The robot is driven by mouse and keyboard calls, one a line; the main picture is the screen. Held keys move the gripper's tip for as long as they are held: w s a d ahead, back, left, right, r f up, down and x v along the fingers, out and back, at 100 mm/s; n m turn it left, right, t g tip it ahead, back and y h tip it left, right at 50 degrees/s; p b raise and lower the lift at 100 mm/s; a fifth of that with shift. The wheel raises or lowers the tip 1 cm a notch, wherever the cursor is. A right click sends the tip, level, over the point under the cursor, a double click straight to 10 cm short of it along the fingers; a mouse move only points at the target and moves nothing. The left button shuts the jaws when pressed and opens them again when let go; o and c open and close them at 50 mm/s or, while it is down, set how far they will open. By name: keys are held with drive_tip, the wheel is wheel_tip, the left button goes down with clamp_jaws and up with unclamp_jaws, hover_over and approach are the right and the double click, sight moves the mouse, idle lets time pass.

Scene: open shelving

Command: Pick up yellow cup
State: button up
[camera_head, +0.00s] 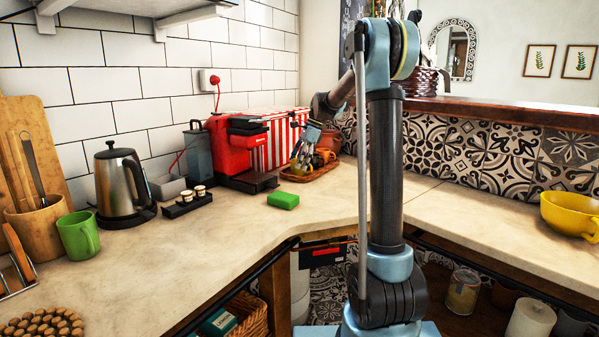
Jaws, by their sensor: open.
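My gripper (303,163) is open over the left part of this tray, close to the yellow item. I cannot tell whether they touch. A larger, wide yellow cup or bowl (568,214) stands on the right counter, far from my gripper.
A red coffee machine (228,150) stands just left of the tray, with a red-striped box (280,138) behind. A kettle (124,183) and green mug (78,235) stand at left.

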drive_tip(key=c, duration=1.2)
